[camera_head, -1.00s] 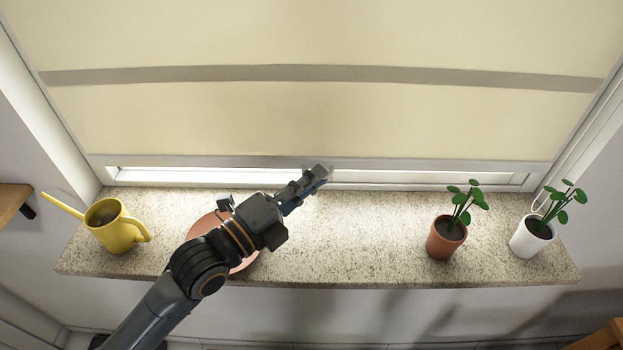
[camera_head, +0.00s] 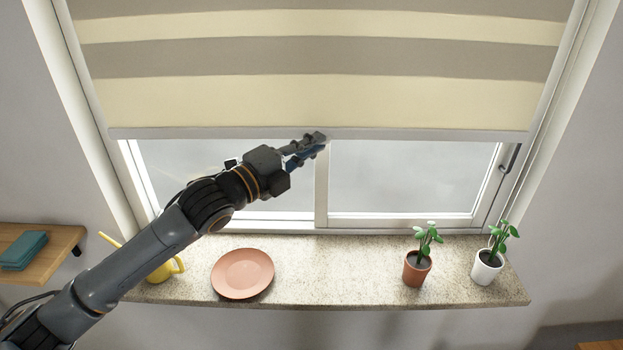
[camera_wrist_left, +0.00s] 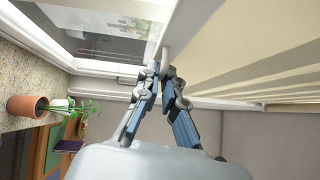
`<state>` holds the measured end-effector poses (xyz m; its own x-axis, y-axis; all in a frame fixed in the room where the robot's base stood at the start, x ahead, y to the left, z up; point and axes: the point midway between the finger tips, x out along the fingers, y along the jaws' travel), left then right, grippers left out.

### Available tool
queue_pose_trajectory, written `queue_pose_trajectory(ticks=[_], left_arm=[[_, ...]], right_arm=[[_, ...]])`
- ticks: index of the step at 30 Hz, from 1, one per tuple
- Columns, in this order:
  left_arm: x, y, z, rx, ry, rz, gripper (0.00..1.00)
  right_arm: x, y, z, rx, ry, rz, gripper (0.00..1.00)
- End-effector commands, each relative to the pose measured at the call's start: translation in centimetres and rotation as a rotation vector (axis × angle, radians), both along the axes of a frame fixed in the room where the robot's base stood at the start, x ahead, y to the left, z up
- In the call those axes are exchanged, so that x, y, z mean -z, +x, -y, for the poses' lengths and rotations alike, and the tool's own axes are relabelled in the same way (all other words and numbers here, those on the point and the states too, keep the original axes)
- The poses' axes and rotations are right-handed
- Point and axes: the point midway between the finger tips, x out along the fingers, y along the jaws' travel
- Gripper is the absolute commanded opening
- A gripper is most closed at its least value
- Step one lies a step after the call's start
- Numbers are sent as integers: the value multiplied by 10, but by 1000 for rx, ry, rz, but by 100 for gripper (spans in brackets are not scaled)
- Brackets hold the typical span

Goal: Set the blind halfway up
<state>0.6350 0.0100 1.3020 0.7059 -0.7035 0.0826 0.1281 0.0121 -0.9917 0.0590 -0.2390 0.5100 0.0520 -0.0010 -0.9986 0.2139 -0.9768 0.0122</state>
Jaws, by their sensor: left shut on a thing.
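The blind (camera_head: 310,100) is cream with grey-brown bands and covers the upper part of the window in the head view. Its pale bottom rail (camera_head: 430,134) hangs level, with bare window glass (camera_head: 400,175) below it. My left gripper (camera_head: 318,140) is at the middle of the rail, shut on it. In the left wrist view the fingers (camera_wrist_left: 163,72) close at the rail's edge, and the blind (camera_wrist_left: 250,50) fills the upper right. The fingertips' exact contact is hard to see. My right gripper is not in view.
On the speckled sill (camera_head: 340,270) stand a pink plate (camera_head: 242,273), a plant in a terracotta pot (camera_head: 416,270), a plant in a white pot (camera_head: 486,267) and a yellow watering can (camera_head: 163,270), partly behind my arm. A wooden shelf (camera_head: 50,255) with a teal cloth is at left.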

Motion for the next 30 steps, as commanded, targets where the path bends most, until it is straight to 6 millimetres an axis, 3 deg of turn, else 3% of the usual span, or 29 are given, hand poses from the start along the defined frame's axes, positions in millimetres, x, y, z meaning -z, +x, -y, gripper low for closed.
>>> queue_pose_trajectory(ticks=[1,3,10,15,22,30], left_arm=[[-31,-2,2,6,-1,9,0],[-50,-2,2,7,-3,9,0],[-94,-2,2,8,-3,7,0],[-109,-2,2,6,-1,5,0],[-113,-2,2,5,-2,3,0],[-112,-2,2,5,-2,3,0]], right_arm=[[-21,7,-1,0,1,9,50],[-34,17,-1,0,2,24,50],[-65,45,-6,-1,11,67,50],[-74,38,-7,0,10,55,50],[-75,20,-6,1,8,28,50],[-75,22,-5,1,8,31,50]])
